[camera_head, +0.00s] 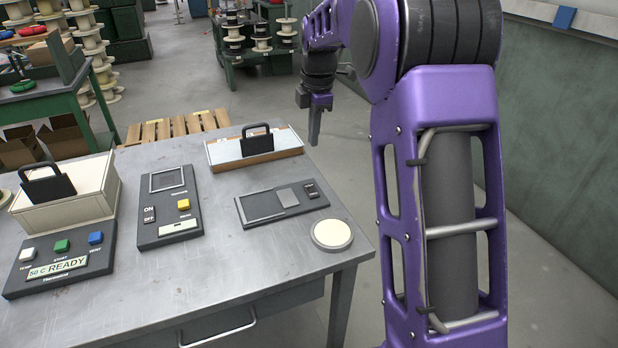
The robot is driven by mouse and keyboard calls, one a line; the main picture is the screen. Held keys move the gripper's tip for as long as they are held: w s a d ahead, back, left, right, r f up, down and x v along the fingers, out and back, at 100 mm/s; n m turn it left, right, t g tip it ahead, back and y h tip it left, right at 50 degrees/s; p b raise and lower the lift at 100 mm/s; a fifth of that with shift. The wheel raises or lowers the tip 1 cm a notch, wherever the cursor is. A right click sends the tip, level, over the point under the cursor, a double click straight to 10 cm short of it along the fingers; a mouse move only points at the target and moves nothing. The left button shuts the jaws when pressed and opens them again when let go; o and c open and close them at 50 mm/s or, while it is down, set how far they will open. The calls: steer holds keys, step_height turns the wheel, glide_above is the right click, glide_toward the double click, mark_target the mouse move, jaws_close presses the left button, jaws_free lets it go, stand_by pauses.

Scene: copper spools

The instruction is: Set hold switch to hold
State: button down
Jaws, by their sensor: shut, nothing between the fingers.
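My gripper (314,138) hangs pointing down past the right back corner of the table, apart from everything on it. Its fingers are shut and empty. A flat dark panel (262,217) lies at the table's right side, with a grey plate (288,197) and a small black switch (311,188) at its right end. Another dark panel (165,240) in the middle has a screen, an ON/OFF rocker (149,214) and a yellow button (183,204). Lettering on the small switch is too small to read, so I cannot tell which control is the hold switch or its position.
On the metal table (270,275) stand a READY panel (60,268) with three coloured buttons, a beige box (95,190) with a black handle, a black-handled long box (228,152) and a round white disc (332,233). A wooden pallet (165,130) lies behind.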

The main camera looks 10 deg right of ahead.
mark_target(309, 186)
steer(key=f, duration=0.4)
steer(key=w+f+b, duration=0.1)
steer(key=f, duration=0.4)
steer(key=w+f+b, duration=0.1)
steer(key=f, duration=0.3)
steer(key=shift+a+f, duration=0.2)
steer(key=shift+f, duration=0.2)
steer(key=shift+p, duration=0.6)
steer(key=shift+w+a+f+g, duration=0.1)
steer(key=shift+f+g, duration=0.2)
steer(key=shift+f, duration=0.05)
steer(key=shift+s+d+r, duration=0.1)
steer(key=shift+s+r, duration=0.05)
steer(key=shift+s, duration=0.3)
steer(key=shift+s+d+r, duration=0.1)
steer(key=shift+s, duration=0.3)
steer(key=shift+r, duration=0.1)
